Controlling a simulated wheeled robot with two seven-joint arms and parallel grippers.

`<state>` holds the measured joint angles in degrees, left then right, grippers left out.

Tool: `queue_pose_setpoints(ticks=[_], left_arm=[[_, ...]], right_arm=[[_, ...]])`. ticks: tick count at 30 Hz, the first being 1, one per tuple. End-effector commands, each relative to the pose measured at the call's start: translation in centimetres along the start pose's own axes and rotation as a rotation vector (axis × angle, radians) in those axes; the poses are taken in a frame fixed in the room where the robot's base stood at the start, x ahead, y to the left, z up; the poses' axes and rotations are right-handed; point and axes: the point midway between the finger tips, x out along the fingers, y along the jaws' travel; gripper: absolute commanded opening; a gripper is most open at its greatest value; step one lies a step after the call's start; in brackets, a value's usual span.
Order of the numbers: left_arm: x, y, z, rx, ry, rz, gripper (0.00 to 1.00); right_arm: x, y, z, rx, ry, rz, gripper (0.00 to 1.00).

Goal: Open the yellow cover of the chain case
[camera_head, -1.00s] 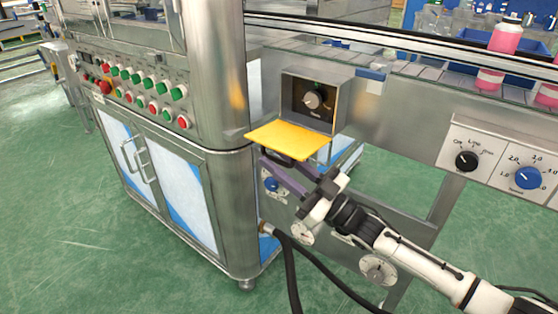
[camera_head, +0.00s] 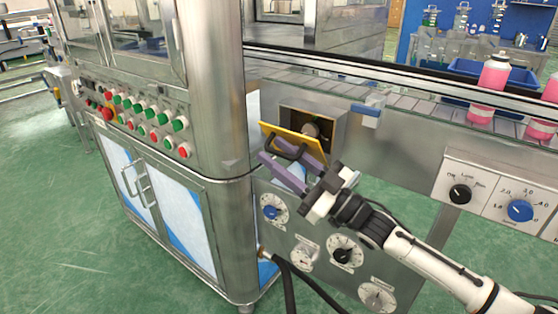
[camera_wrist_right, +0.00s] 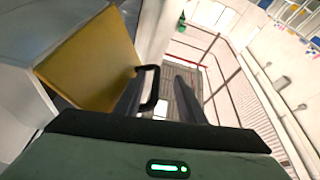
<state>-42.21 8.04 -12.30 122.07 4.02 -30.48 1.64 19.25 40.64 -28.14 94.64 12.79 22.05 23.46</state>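The yellow cover (camera_head: 306,146) is tilted at the front of the metal case (camera_head: 338,130), partly open. It hides the lower part of the opening; a dark knob (camera_head: 310,129) shows inside above it. A black handle (camera_head: 284,149) is on the cover's outer face. My right gripper (camera_head: 269,150) is at the handle with its two purple fingers apart. In the right wrist view the yellow cover (camera_wrist_right: 95,62) is at upper left, and the black handle (camera_wrist_right: 150,88) shows between the open fingers, nearer the left one. Whether a finger touches it I cannot tell. My left gripper is out of view.
A metal cabinet (camera_head: 180,210) with rows of red and green buttons stands at left. Dials (camera_head: 345,250) are on the panel below the case. A conveyor (camera_head: 410,105) with pink bottles (camera_head: 490,80) runs behind, and a control box (camera_head: 490,190) is at right.

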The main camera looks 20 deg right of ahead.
Motion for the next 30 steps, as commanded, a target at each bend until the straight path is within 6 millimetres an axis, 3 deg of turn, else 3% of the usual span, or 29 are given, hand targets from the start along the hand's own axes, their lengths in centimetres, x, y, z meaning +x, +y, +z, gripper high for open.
queue_pose_setpoints(ticks=[1, 8, 30], left_arm=[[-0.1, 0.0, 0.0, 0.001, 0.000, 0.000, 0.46], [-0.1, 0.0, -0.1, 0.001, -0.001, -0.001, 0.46], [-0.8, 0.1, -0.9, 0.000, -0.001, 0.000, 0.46]], right_arm=[[0.5, -0.6, -1.5, -0.008, 0.037, -0.016, 0.28], [0.0, -0.2, -0.7, -0.006, 0.015, -0.006, 0.28], [-5.2, -1.3, -0.8, -0.006, 0.010, -0.004, 0.28]])
